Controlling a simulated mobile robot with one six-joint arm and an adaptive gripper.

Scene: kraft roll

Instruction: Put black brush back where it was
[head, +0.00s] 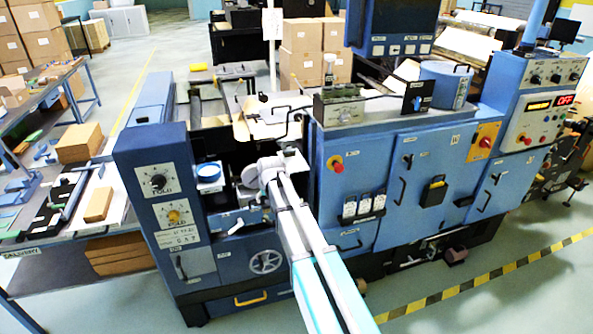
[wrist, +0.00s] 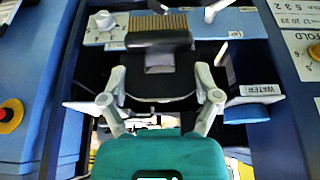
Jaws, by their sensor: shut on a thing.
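The black brush (wrist: 158,42) shows in the wrist view as a dark block with a row of tan bristles along its far edge. My gripper (wrist: 160,78) is shut on it, with one pale finger on each side of its dark lower part. In the head view my gripper (head: 272,172) is in the recess of the blue machine, between the fold panel and the main cabinet. The brush cannot be made out there. A grey bar with a knob (wrist: 106,28) lies just beyond the brush.
A blue water cup (head: 208,172) stands left of my gripper in the head view; its WATER label (wrist: 262,90) shows in the wrist view. The fold panel (head: 160,190) and the blue cabinet (head: 345,165) flank the recess. A side table with cartons (head: 98,205) stands at left.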

